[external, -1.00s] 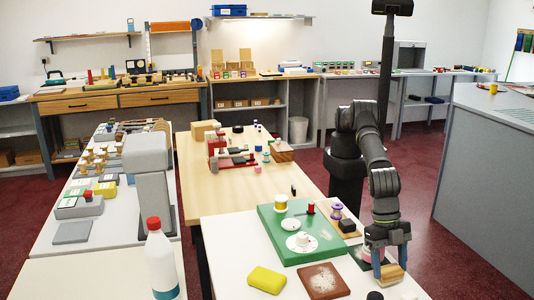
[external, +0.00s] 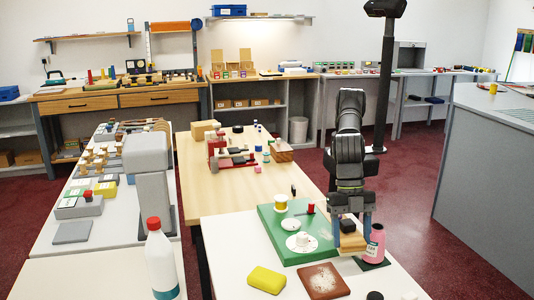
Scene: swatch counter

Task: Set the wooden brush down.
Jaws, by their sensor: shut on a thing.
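My gripper (external: 352,238) points down at the right side of the white table, with its blue fingers shut on the wooden brush (external: 352,244). The brush is a light wood block held low beside the right edge of the green board (external: 275,226). I cannot tell whether its underside touches a surface. A black block (external: 348,226) shows between the fingers, just behind the brush. My arm and fingers hide most of the area behind it.
A pink bottle (external: 375,245) stands on a dark mat close to the right of the brush. A yellow sponge (external: 267,280) and a brown pad (external: 325,281) lie in front. The green board carries a white dial (external: 301,242) and a yellow-and-white spool (external: 281,204).

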